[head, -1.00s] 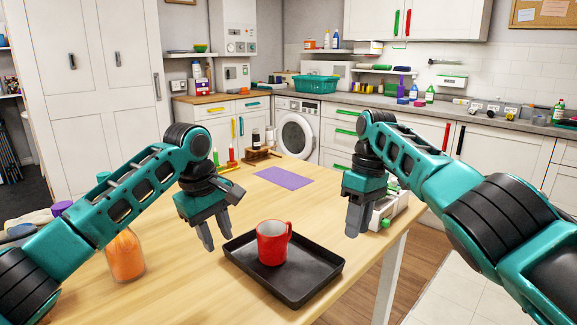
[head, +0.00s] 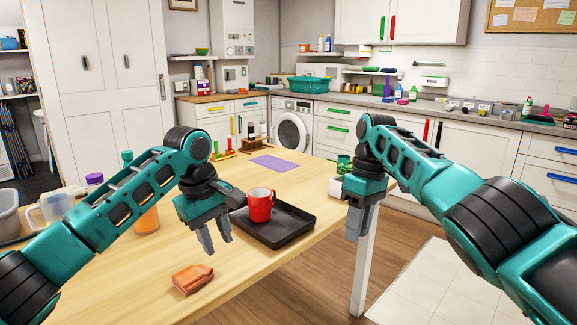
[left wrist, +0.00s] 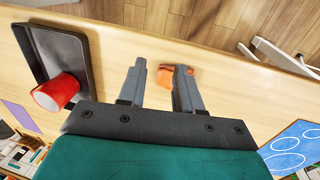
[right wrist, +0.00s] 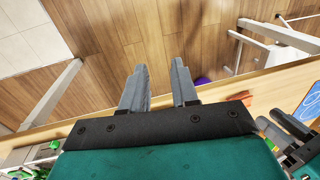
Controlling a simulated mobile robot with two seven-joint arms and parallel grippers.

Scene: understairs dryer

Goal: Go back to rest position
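My left gripper (head: 215,235) is over the wooden table, with its fingers pointing down. In the left wrist view its two fingers (left wrist: 158,88) are apart with nothing between them. My right gripper (head: 358,218) hangs past the table's right edge. In the right wrist view its fingers (right wrist: 160,85) are apart and empty above the wooden floor. A red mug (head: 261,205) stands upright on a black tray (head: 290,229), just right of my left gripper and apart from it. The mug also shows in the left wrist view (left wrist: 55,93).
The table (head: 240,285) bears an orange-brown folded item (head: 192,279) near its front, a purple mat (head: 275,164) and an orange-filled jar (head: 146,220). A washing machine (head: 291,130) and counters stand behind. Floor to the right (head: 420,275) is open.

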